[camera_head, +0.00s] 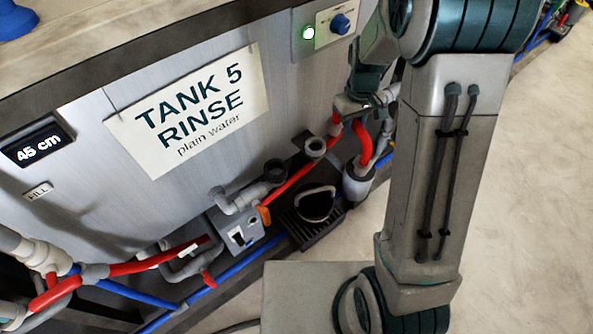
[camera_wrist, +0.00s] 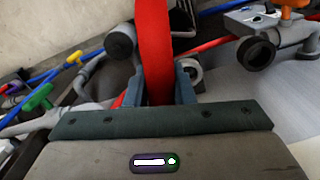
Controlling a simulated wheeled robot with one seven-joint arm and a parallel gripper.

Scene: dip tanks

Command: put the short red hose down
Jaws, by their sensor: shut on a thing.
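The short red hose (camera_wrist: 153,40) stands between the two fingers of my gripper (camera_wrist: 161,88) in the wrist view, and they are shut on it. Its lower end is hidden behind the gripper's body. In the head view my gripper (camera_head: 362,108) is beside the tank front, right of the Tank 5 sign. A red length of hose (camera_head: 363,143) shows just below it, over a grey cup-like holder (camera_head: 357,184). I cannot tell whether the hose touches the holder.
Tank 5 (camera_head: 225,160) fills the left. Along its foot are grey pipe stubs (camera_head: 314,148), a grey valve box (camera_head: 238,230), a black slatted tray (camera_head: 322,228) with a dark loop on it, and blue pipes (camera_head: 225,277). Pale floor (camera_head: 540,200) is clear at right.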

